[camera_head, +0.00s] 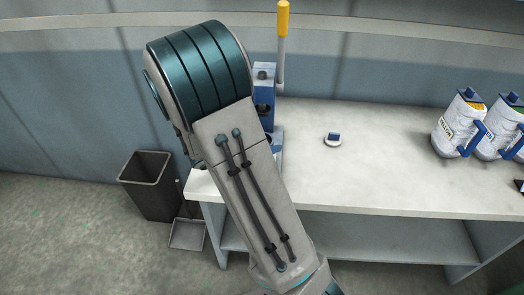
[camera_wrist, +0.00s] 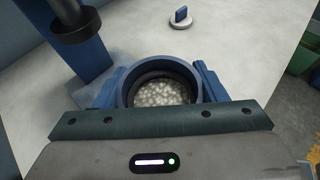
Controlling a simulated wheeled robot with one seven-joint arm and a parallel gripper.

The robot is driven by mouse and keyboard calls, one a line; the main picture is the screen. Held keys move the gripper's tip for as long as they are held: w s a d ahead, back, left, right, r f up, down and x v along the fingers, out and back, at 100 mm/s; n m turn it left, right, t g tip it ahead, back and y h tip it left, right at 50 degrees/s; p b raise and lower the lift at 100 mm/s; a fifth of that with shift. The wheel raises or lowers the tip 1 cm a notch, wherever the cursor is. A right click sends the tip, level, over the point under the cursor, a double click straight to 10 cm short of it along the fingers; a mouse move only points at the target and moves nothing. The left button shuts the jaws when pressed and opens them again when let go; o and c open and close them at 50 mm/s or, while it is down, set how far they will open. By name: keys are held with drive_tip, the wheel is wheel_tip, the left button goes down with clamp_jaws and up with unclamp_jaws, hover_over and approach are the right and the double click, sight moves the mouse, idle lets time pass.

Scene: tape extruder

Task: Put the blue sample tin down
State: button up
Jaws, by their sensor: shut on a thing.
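The blue sample tin (camera_wrist: 126,92) shows in the wrist view as a round blue rim with a dark inner ring, filled with pale pellets. My gripper (camera_wrist: 160,88) is shut on it, with one blue finger on each side. The tin is open at the top and seems close to upright. Its underside is hidden, so I cannot tell whether it touches a surface. In the head view my arm hides the gripper and the tin.
The white bench (camera_head: 385,175) is mostly clear. A blue press with a yellow-tipped lever (camera_head: 283,20) stands at its back left, beside my arm. A small white disc with a blue tab (camera_head: 333,141) lies mid-bench. White containers (camera_head: 453,128) stand right. A dark bin (camera_head: 150,185) stands on the floor.

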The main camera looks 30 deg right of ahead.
drive_tip(key=shift+w+a+f, duration=0.1)
drive_tip(key=shift+w+f, duration=0.2)
drive_tip(key=shift+w, duration=0.1)
drive_tip(key=shift+f, duration=1.95)
drive_tip(key=shift+f+b, duration=0.2)
drive_tip(key=shift+b, duration=0.1)
drive_tip(key=o, duration=1.1)
drive_tip(key=shift+r, duration=0.15)
